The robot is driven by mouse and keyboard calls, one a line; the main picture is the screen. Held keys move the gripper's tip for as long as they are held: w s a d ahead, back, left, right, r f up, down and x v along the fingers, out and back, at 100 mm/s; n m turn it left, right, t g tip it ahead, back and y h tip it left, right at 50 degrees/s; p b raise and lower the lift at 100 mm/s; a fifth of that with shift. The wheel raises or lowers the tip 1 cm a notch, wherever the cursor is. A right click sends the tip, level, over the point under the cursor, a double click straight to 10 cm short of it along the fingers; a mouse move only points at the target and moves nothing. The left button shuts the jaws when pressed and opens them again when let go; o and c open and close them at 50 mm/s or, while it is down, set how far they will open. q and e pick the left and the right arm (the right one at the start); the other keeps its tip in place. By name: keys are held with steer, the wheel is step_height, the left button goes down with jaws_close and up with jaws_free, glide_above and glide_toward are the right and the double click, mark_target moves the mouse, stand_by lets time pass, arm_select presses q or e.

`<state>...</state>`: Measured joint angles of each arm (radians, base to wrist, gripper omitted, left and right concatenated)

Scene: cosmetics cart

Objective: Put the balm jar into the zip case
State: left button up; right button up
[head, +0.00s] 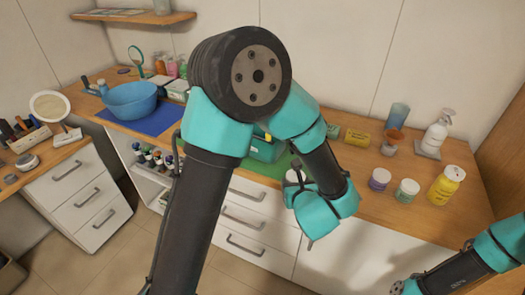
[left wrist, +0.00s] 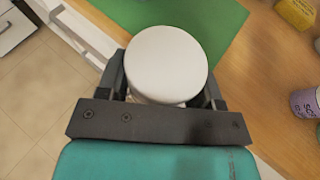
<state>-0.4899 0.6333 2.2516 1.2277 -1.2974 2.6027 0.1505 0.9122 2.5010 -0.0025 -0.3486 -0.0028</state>
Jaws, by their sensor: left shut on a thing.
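The balm jar, with a round white lid (left wrist: 167,62), sits between the two dark fingers of my left gripper (left wrist: 166,92) in the left wrist view. My left gripper (head: 297,184) is shut on it, near the table's front edge beside the green mat (head: 277,165). A dark green case (head: 266,149), which looks like the zip case, stands on the mat, largely hidden behind my left arm. I cannot tell whether its opening is clear. My right gripper (head: 398,287) is at the bottom right, partly cut off, and its jaws are unclear.
A purple jar (head: 379,179), a pale green jar (head: 406,190) and a yellow bottle (head: 446,186) stand right of my left gripper. A yellow box (head: 357,138) and a pump bottle (head: 437,131) are farther back. A blue bowl (head: 131,101) is at left.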

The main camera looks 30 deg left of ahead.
arm_select(q)
steer(key=w+a, duration=0.1)
steer(key=w, duration=0.4)
steer(key=w+a+f, duration=0.1)
steer(key=w+a, duration=0.1)
steer(key=w, duration=0.3)
steer(key=w+a, duration=0.1)
steer(key=w, duration=0.4)
steer(key=shift+a+f, duration=0.25)
steer(key=shift+f, duration=1.75)
steer(key=shift+f, duration=0.1)
steer(key=o, duration=1)
steer(key=v, duration=1.2)
